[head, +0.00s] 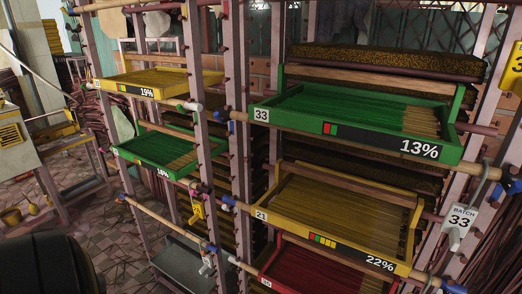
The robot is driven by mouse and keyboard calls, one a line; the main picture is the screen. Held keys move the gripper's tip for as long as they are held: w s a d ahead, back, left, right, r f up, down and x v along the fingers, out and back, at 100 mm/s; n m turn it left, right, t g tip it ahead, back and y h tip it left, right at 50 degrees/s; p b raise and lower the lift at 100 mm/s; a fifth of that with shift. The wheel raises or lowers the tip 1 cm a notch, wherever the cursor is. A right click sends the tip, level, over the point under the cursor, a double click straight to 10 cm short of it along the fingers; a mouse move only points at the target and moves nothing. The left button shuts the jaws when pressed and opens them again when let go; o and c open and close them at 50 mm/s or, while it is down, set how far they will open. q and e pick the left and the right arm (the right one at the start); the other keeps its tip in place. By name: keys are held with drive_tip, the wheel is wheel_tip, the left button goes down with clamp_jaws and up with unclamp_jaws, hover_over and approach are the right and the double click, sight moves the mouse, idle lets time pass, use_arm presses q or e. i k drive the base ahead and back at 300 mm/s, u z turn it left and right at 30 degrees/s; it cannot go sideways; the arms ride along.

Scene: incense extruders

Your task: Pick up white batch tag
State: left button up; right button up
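The white batch tag (459,222) reads "BATCH 33" and hangs from a grey hook (487,178) at the right side of the head view. The hook goes over a wooden rod at the rack's right end, beside the yellow 22% tray. The tag hangs slightly tilted, with its printed face toward me. Neither gripper can be made out in this view, and nothing is seen touching the tag.
The rack holds a green 13% tray (352,135), a yellow 22% tray (330,237) and a red tray (300,278). Smaller trays sit on the left rack. Yellow tags (196,209) hang nearby. Rods and posts crowd the tag. Tiled floor (95,225) is open at left.

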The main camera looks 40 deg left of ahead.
sight(207, 261)
drive_tip(key=u, duration=1.65)
drive_tip(key=k, duration=0.45)
drive_tip(key=u, duration=0.3)
drive_tip(key=i, duration=0.5)
